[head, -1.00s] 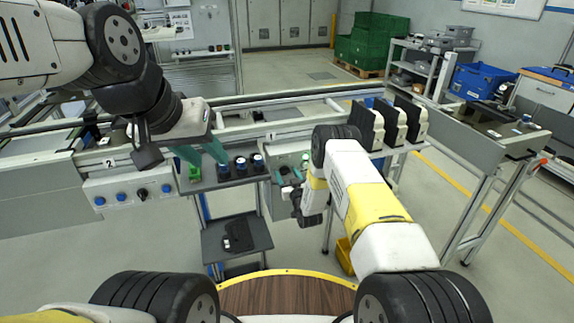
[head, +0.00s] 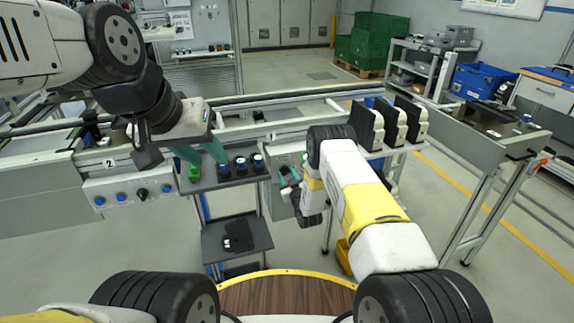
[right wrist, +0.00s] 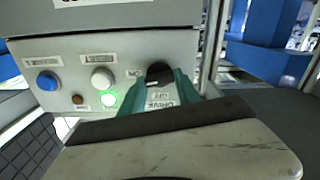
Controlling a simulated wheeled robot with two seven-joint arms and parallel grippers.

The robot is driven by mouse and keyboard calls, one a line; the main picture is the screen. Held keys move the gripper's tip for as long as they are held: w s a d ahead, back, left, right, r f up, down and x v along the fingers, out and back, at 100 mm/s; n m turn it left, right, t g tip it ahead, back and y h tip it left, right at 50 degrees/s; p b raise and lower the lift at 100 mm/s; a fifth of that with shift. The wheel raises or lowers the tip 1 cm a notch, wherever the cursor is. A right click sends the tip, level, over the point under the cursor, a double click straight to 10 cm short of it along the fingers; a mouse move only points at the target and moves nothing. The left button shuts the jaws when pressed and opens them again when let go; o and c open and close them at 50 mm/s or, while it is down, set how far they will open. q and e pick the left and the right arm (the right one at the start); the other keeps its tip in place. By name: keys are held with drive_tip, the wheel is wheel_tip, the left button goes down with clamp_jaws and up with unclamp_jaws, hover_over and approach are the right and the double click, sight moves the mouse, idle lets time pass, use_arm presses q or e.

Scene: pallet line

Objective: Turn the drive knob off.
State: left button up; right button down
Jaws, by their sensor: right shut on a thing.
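The drive knob (right wrist: 158,72) is black and sits on the front of a grey control box in the right wrist view. An ON mark shows to its left, and an OFF mark and the word DRIVE below it. My right gripper (right wrist: 160,88) has its teal fingers on both sides of the knob and is shut on it. The fingers hide part of the knob, and I cannot tell its exact pointing. In the head view my right gripper (head: 289,176) is at the control box (head: 276,196). My left gripper (head: 203,152) is open, with its fingers apart above a small shelf.
The box also carries a blue button (right wrist: 47,80), a white reset button (right wrist: 102,78) and a lit green lamp (right wrist: 109,99). A green piece (head: 194,173) and several dark blue-topped parts (head: 241,165) stand beside my left gripper. Black-and-white units (head: 367,126) stand behind my right arm.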

drive_tip(key=n, duration=0.4)
drive_tip(key=shift+a+n, duration=0.15)
drive_tip(key=shift+n, duration=0.15)
drive_tip(key=n, duration=0.3)
drive_tip(key=shift+n, duration=0.3)
drive_tip(key=n, duration=0.3)
drive_tip(key=shift+a+f+n, duration=0.1)
drive_tip(key=shift+n, duration=2)
drive_tip(key=c, duration=0.9)
unclamp_jaws()
